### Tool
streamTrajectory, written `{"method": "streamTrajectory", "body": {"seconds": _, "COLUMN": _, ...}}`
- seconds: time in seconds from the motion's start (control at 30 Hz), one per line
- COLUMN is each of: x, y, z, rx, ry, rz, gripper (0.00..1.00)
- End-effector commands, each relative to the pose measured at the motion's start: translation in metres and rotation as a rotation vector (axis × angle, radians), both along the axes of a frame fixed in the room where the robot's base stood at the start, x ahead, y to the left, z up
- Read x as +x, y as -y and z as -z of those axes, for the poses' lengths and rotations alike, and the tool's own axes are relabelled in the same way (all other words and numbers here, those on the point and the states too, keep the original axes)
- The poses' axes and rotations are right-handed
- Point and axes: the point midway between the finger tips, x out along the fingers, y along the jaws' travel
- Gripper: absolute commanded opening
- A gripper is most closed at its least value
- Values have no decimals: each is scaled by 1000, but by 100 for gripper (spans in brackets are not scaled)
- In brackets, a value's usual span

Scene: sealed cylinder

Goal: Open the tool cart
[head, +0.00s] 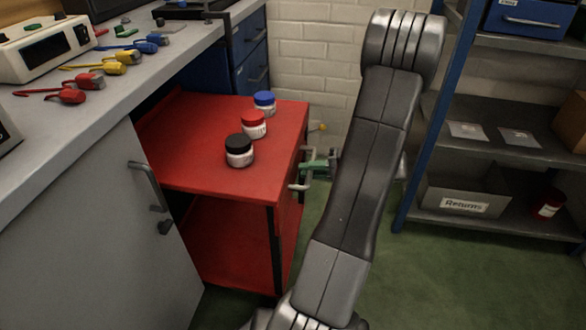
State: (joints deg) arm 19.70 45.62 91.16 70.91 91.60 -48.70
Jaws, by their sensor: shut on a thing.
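The red tool cart (210,180) stands under and beside the grey worktop, with a flat red top and an open-looking side below. A pale handle (294,187) sticks out from its right-hand face. My gripper (308,170), with green parts, is at that face beside the handle and is shut on it. My dark arm hides part of the gripper and the space right of the cart. Whether the cart's front stands ajar cannot be told.
Jars with black (239,151), red (254,125) and blue (265,104) lids stand on the cart top. A grey cabinet door (100,230) is at left. A shelf rack with a Returns box (455,198) is at right.

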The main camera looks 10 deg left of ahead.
Motion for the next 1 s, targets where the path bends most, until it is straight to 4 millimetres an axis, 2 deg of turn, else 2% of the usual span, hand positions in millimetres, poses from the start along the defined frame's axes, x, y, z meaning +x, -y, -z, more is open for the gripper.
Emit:
{"method": "streamTrajectory", "body": {"seconds": 0.1, "x": -1, "y": 14, "z": 1, "rx": -1, "ry": -1, "rz": 1, "gripper": 0}}
{"method": "streamTrajectory", "body": {"seconds": 0.3, "x": -2, "y": 27, "z": 1, "rx": 0, "ry": -1, "rz": 0, "gripper": 0}}
{"method": "streamTrajectory", "body": {"seconds": 0.77, "x": -2, "y": 31, "z": 1, "rx": 0, "ry": 0, "rz": -1, "gripper": 0}}
{"method": "streamTrajectory", "body": {"seconds": 0.8, "x": -2, "y": 31, "z": 1, "rx": 0, "ry": 0, "rz": -1, "gripper": 20}}
{"method": "streamTrajectory", "body": {"seconds": 0.87, "x": -2, "y": 31, "z": 0, "rx": 0, "ry": 0, "rz": -1, "gripper": 32}}
{"method": "streamTrajectory", "body": {"seconds": 1.0, "x": -2, "y": 31, "z": 0, "rx": 0, "ry": 0, "rz": 0, "gripper": 33}}
